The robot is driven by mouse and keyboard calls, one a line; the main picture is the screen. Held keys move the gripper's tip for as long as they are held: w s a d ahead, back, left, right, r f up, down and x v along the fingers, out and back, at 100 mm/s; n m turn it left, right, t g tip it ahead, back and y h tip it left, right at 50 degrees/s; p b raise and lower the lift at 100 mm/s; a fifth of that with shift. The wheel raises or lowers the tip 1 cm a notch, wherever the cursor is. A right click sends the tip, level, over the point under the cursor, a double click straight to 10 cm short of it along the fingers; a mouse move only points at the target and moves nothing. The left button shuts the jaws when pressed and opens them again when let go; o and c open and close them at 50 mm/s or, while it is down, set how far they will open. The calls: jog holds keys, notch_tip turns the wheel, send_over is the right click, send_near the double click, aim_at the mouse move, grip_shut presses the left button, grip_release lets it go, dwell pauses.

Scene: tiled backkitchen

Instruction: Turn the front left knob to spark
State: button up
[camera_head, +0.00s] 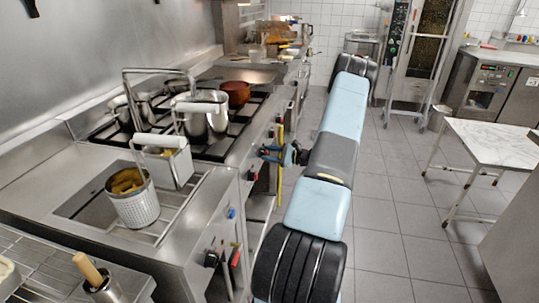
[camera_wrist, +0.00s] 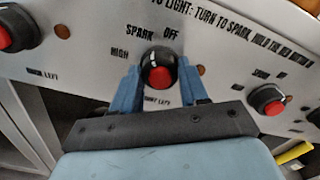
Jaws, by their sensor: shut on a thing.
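The front left knob (camera_wrist: 160,76) is black with a red face, on the steel stove panel in the wrist view. The label below it is partly covered and reads "...ONT LEFT". "SPARK" is printed at its upper left, "OFF" above it and "HIGH" at its left. My gripper (camera_wrist: 160,87) has one blue finger on each side of the knob and is shut on it. I cannot clearly tell which mark the knob points to. In the head view my gripper (camera_head: 272,154) reaches the stove front, and the knob there is hidden.
Another red-faced knob (camera_wrist: 13,29) is at the left and a third (camera_wrist: 268,99) at the right. Pots (camera_head: 203,115) stand on the burners. A fryer basket (camera_head: 135,202) sits at the near left. A marble-topped table (camera_head: 495,140) stands right, with clear tiled floor between.

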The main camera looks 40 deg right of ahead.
dwell(0.3)
jog(key=o, duration=1.1)
jog(key=shift+c, duration=0.2)
jog(key=v, duration=1.3)
jog(key=shift+s+d, duration=0.25)
jog(key=shift+s, duration=0.1)
